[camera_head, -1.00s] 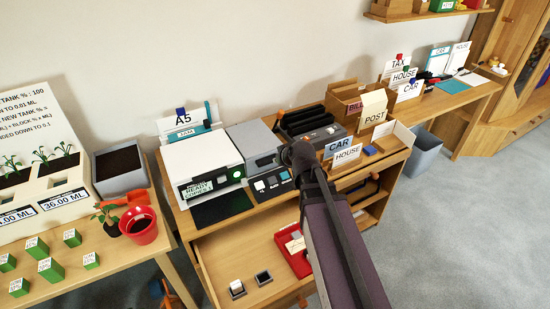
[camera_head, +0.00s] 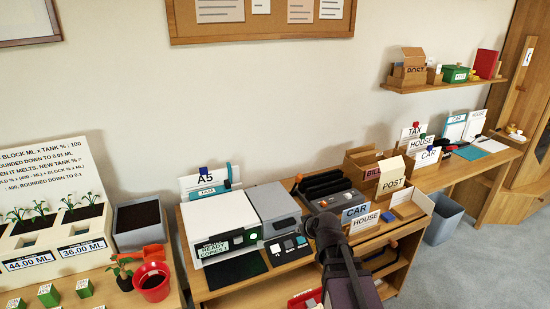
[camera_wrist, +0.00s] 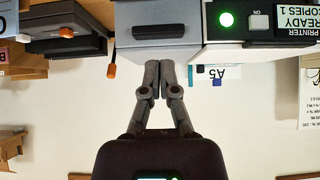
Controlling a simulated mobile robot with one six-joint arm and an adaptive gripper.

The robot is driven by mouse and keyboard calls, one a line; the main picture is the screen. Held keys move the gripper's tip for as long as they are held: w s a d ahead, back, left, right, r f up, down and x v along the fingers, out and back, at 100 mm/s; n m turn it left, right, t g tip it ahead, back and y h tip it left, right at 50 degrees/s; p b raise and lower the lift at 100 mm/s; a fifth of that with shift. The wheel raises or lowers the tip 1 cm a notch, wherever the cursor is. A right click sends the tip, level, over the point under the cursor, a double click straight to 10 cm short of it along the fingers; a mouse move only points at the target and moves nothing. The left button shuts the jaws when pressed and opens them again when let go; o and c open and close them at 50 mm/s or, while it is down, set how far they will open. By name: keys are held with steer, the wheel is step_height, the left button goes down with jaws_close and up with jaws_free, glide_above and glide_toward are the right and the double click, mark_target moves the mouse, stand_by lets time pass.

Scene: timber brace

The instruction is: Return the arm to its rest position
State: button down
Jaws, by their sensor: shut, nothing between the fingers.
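My arm (camera_head: 345,275) rises from the lower edge of the head view, its dark end in front of the wooden desk with the printer. The gripper's fingers cannot be made out there. In the wrist view, which looks upside down, my gripper (camera_wrist: 160,72) is shut and empty, its two grey fingers together. The fingertips show against the grey unit beside the printer; whether they touch it I cannot tell. The printer (camera_head: 218,225) is white with a green light and a "READY" label. It also shows in the wrist view (camera_wrist: 258,30).
A grey unit (camera_head: 272,203) stands beside the printer. A plant table stands left. A wall shelf (camera_head: 440,86) hangs upper right. Open floor lies at right.

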steer(key=s+d+m+g+h+p, duration=0.1)
steer(key=s+g, duration=0.3)
steer(key=s, duration=0.4)
steer(key=s+d+f+m+g+h+p, duration=0.1)
steer(key=s+d+m+g+h+p, duration=0.1)
steer(key=s, duration=0.5)
steer(key=m+g+p, duration=0.1)
steer(key=g, duration=0.1)
steer(key=shift+s+d+g, duration=0.25)
steer(key=shift+s+g, duration=0.05)
steer(key=shift+s, duration=0.1)
steer(key=shift+s+f, duration=0.1)
